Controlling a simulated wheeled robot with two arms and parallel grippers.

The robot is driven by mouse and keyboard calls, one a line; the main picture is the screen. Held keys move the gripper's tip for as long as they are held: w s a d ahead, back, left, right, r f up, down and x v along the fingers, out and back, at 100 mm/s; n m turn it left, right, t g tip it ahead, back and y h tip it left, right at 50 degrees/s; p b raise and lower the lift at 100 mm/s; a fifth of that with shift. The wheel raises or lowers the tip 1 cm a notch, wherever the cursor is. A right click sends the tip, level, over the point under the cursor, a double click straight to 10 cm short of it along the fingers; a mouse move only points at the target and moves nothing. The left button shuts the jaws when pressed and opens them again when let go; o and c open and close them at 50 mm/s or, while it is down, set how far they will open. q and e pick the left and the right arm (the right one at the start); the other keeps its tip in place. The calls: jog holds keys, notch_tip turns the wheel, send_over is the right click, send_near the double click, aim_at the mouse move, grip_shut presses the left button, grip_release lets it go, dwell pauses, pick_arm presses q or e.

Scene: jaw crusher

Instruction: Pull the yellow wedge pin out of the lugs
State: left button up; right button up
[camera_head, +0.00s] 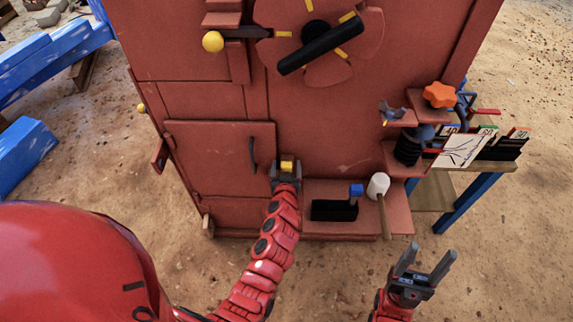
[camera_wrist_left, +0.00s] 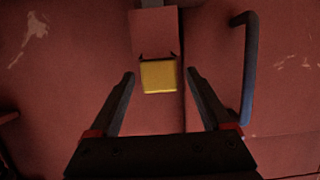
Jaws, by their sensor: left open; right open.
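The yellow wedge pin (camera_head: 287,166) shows as a small yellow block at the front of the red crusher, just beyond my left gripper (camera_head: 286,175). In the left wrist view the yellow wedge pin (camera_wrist_left: 159,76) is between and slightly beyond the open fingertips of my left gripper (camera_wrist_left: 160,75), with a gap on each side. A red block with small dark edges (camera_wrist_left: 154,35) adjoins the pin there; I cannot make out the lugs clearly. My right gripper (camera_head: 431,259) is open and empty above the sand at lower right.
A dark door handle (camera_head: 252,153) is left of the pin. A side table (camera_head: 470,180) stands farther right. Open sand lies in front.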

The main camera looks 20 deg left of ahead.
pick_arm(q)
jog(key=shift+w, duration=0.25)
grip_shut()
dwell(0.3)
